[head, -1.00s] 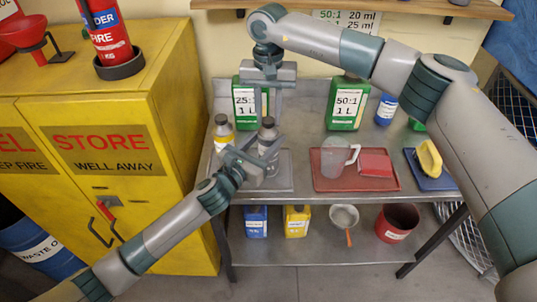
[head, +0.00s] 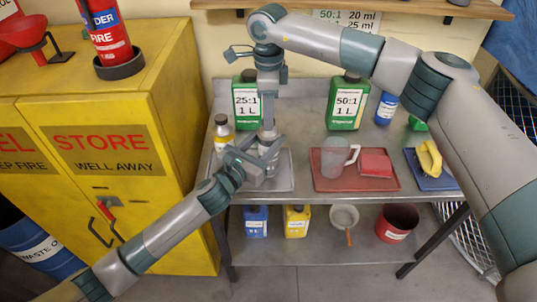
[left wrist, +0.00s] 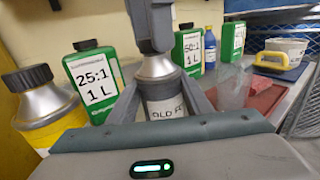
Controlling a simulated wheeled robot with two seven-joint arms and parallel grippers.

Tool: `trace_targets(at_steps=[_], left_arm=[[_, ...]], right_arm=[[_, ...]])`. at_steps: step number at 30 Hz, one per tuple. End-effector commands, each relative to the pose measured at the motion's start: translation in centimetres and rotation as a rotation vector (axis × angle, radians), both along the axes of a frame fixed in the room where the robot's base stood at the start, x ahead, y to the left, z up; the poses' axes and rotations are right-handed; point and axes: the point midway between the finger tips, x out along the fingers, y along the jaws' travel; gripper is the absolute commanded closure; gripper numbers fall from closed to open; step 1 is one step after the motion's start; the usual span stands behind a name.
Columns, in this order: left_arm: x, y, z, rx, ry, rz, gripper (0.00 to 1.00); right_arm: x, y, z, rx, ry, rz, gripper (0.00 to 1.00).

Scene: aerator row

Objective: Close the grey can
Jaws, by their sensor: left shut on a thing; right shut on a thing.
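The grey can (left wrist: 167,106) stands upright, its label partly readable as "OLD F", with a silver sloping shoulder. It also shows in the head view (head: 268,137), mostly hidden by the grippers, on a grey tray (head: 284,181). My left gripper (head: 262,158) is shut on the can's body, one finger on each side. My right gripper (head: 267,126) comes down from above and is shut on the can's dark cap, which its fingers hide. In the left wrist view my right gripper (left wrist: 150,38) sits directly over the can's neck.
A yellow can with a dark cap (head: 223,129) stands close on the left. Green bottles (head: 247,120) (head: 345,121) stand behind. A red tray (head: 332,186) with a clear jug (head: 333,158) lies to the right. The yellow cabinet (head: 180,120) borders the bench's left side.

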Motion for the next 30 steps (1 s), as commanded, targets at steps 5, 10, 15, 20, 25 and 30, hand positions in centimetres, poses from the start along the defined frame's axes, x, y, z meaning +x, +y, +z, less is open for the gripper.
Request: trace_targets(at_steps=[5,10,15,20,25,30], left_arm=[[0.0,0.01,-0.04,0.001,0.0,0.0,1.0],[-0.01,0.01,-0.04,0.001,0.0,0.0,1.0],[-0.01,0.0,-0.03,0.001,-0.001,0.0,1.0],[-0.01,0.0,-0.03,0.001,-0.001,0.0,1.0],[-0.02,-0.01,-0.03,0.001,-0.001,0.0,1.0],[-0.02,-0.01,-0.03,0.001,-0.001,0.0,1.0]], right_arm=[[0.01,0.02,0.0,0.001,-0.001,-0.267,1.0],[0.01,0.02,-0.01,0.001,-0.001,-0.527,1.0],[0.01,0.03,-0.03,0.001,-0.001,-0.787,1.0],[0.01,0.04,-0.05,0.0,-0.001,-1.032,1.0],[0.02,0.04,-0.06,0.001,-0.001,-1.293,1.0],[0.02,0.05,-0.07,0.001,-0.001,-1.555,1.0]])
